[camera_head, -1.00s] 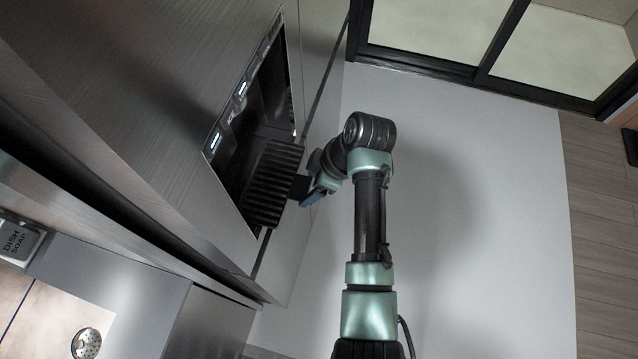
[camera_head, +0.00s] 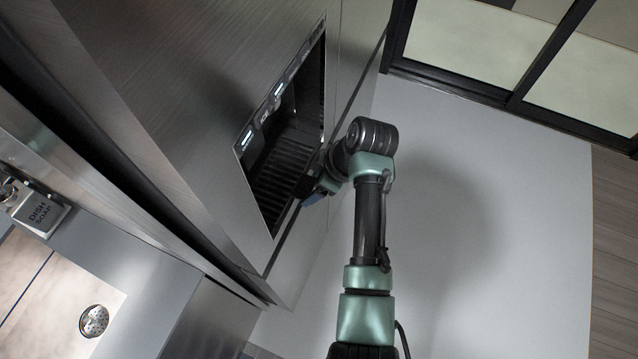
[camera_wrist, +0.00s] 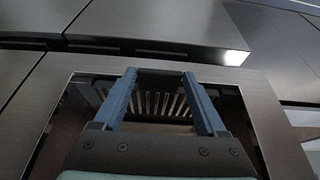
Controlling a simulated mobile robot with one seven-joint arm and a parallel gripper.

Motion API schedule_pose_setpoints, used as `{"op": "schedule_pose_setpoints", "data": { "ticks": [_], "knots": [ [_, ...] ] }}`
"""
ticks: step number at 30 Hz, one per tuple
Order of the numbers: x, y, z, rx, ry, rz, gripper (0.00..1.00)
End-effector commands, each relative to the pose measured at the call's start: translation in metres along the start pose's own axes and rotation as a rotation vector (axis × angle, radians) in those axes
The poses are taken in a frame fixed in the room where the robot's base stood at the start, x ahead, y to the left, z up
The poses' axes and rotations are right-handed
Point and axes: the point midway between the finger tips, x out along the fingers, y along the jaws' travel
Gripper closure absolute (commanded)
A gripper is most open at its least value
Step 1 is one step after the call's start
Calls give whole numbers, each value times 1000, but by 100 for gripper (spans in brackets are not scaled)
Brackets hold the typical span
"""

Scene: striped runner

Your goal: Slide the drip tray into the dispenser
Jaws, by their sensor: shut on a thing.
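The dispenser (camera_head: 262,118) is a dark recess with a lit control strip, set in a steel appliance front. The drip tray (camera_head: 280,168) is dark and ribbed; in the head view it lies within the recess, at its lower part. My gripper (camera_head: 314,190) is at the recess opening, shut on the drip tray's near edge. In the wrist view, the blue fingers of my gripper (camera_wrist: 160,82) reach into the opening, with the slats of the drip tray (camera_wrist: 160,104) showing between them. The gripped edge is mostly hidden by the fingers, and I cannot tell whether the tray is fully seated.
A steel panel frame (camera_wrist: 258,90) closely surrounds the opening. The pale floor (camera_head: 470,220) to the right is clear, up to a dark-framed glass door (camera_head: 470,45).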

Motion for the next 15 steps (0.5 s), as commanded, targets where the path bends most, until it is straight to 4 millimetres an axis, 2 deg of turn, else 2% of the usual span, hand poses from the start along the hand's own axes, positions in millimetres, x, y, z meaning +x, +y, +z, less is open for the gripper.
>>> {"op": "schedule_pose_setpoints", "data": {
  "ticks": [8, 9, 12, 15],
  "knots": [
    [0, 0, 0, 0, 0, 1, 93],
    [0, 0, 0, 0, 1, 1, 21],
    [0, 0, 0, 0, 0, 1, 3],
    [0, 0, 0, 0, 0, 0, 0]
  ]
}}
